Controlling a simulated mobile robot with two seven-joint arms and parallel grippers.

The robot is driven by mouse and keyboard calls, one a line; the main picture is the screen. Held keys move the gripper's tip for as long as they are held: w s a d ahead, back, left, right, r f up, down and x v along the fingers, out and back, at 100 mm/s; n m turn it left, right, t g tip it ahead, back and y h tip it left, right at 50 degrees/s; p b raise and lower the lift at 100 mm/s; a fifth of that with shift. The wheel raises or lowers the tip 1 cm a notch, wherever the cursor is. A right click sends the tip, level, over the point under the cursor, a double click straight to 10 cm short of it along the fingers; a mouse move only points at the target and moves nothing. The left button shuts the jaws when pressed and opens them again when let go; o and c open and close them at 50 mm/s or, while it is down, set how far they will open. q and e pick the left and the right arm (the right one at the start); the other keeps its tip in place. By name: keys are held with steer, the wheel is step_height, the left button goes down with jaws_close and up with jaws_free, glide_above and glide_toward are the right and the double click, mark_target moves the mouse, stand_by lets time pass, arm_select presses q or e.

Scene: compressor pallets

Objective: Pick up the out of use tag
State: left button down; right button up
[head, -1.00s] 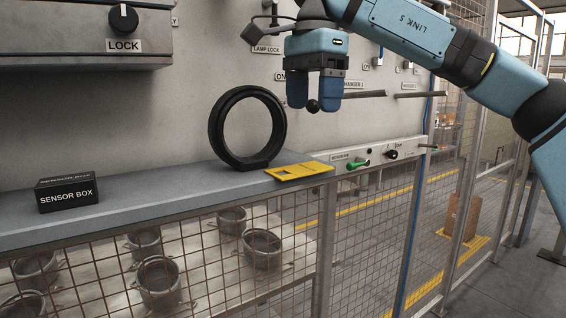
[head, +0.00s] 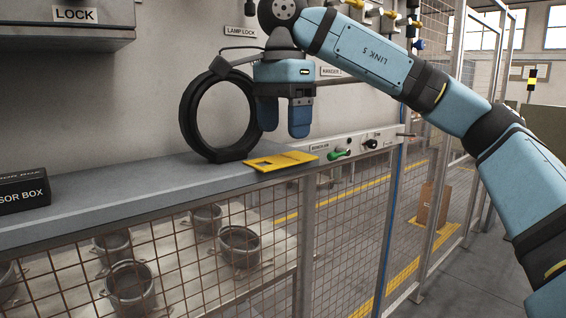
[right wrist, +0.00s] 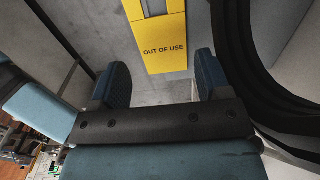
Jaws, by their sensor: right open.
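The yellow out of use tag (head: 281,161) lies flat on the grey ledge, at its front edge, just right of the black ring's foot. My right gripper (head: 284,130) is open and empty, pointing down above the tag. In the right wrist view its two fingers (right wrist: 160,85) stand apart, with the tag beyond and between them. My left gripper is not in view.
A black upright ring (head: 188,125) stands close to the left of my right gripper. A black sensor box (head: 22,192) sits at the ledge's left end. The grey ledge (head: 120,195) is clear between them. A panel with a green handle (head: 340,154) is at right, wire mesh below.

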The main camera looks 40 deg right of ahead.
mark_target(283, 159)
steer(key=f, duration=0.4)
steer(key=shift+w+d+f+p, duration=0.1)
steer(key=shift+d+f+p, duration=0.1)
steer(key=shift+p, duration=0.1)
steer(key=shift+a, duration=0.1)
steer(key=shift+f, duration=0.1)
steer(key=c, duration=0.6)
